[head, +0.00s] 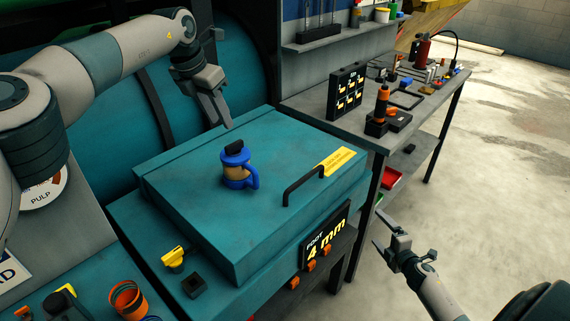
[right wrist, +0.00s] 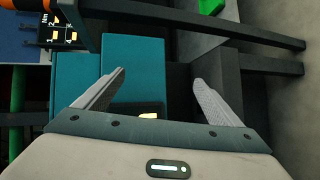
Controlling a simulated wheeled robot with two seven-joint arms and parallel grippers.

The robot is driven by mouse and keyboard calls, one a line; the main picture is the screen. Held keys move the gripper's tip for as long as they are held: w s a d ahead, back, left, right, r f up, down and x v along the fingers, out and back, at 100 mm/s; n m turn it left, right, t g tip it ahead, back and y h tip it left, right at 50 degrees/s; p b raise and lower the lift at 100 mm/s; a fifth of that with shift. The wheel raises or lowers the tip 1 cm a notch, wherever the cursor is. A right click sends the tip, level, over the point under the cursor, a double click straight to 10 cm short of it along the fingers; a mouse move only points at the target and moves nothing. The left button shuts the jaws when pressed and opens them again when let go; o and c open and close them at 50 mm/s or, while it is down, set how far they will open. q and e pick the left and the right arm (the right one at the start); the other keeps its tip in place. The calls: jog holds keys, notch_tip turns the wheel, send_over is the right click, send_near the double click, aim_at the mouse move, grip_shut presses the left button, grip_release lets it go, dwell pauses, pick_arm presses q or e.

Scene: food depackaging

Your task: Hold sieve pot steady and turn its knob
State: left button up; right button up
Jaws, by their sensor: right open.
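The sieve pot (head: 237,174) stands upright on the teal machine lid (head: 190,210) in the head view. It has a blue rim and base, a tan middle and a blue side handle facing right. A dark knob (head: 234,146) sits on its top. My left gripper (head: 219,122) is above and behind the pot, apart from it, with its fingers pointing down; their gap is not clear. My right gripper (head: 379,228) is open and empty, off to the right of the machine. Its spread fingers also show in the right wrist view (right wrist: 158,76), where I cannot see the pot.
A black bar handle (head: 303,185) and a yellow label (head: 336,161) are on the lid. A "4 mm" sign (head: 326,237) is on the machine's front. A grey workbench (head: 425,105) with tools stands at the back right. The floor at right is clear.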

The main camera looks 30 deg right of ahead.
jog(key=w+a+r+n+t+y, duration=0.1)
jog(key=w+a+r+n+y, duration=0.3)
jog(key=r, duration=0.6)
jog(key=w+a+r+n+t+y, duration=0.1)
jog(key=w+a+r+n+t, duration=0.3)
jog(key=r, duration=0.6)
jog(key=w+a+r+n+g+y, duration=0.1)
jog(key=w+r+n+y, duration=0.15)
jog(key=r+n, duration=0.55)
jog(key=a+r+n+g+y, duration=0.2)
jog(key=a+r+n+y, duration=0.3)
jog(key=a+r, duration=0.45)
jog(key=n+g+h, duration=0.2)
jog(key=n+g, duration=0.3)
jog(key=n, duration=0.1)
send_near(238, 164)
jog(key=d, duration=0.1)
jog(key=s+d, duration=0.1)
jog(key=d, duration=0.1)
jog(key=s+d, duration=0.1)
jog(key=shift+d, duration=0.2)
jog(key=shift+w, duration=0.1)
jog(key=x, duration=1.7)
jog(key=shift+f, duration=0.2)
